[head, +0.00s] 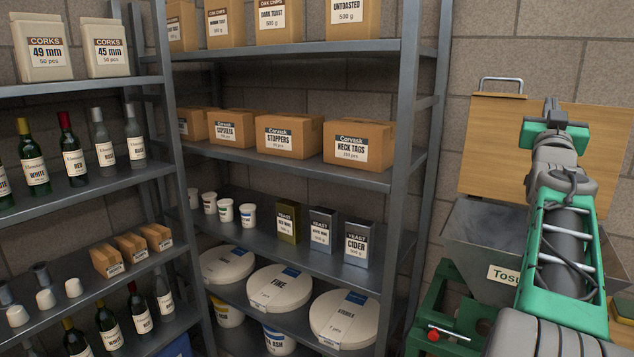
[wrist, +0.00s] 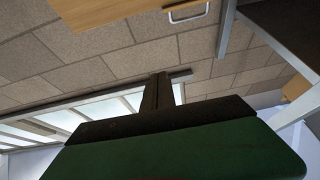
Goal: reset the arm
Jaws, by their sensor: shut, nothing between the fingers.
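My arm, green and grey, rises on the right side of the head view. My gripper (head: 550,115) is at its top end, in front of a wooden board with a metal handle. In the wrist view my gripper (wrist: 158,80) shows as a dark finger shape above a green body. Its fingers are together and nothing is between them. The wrist view looks past it to the block wall and a bright window.
Metal shelves (head: 285,165) with boxes, bottles and tins fill the left and middle. A grey hopper (head: 475,230) on a green frame stands close beside my arm. The wooden board (head: 490,130) stands behind it. Bare wall shows between shelves and board.

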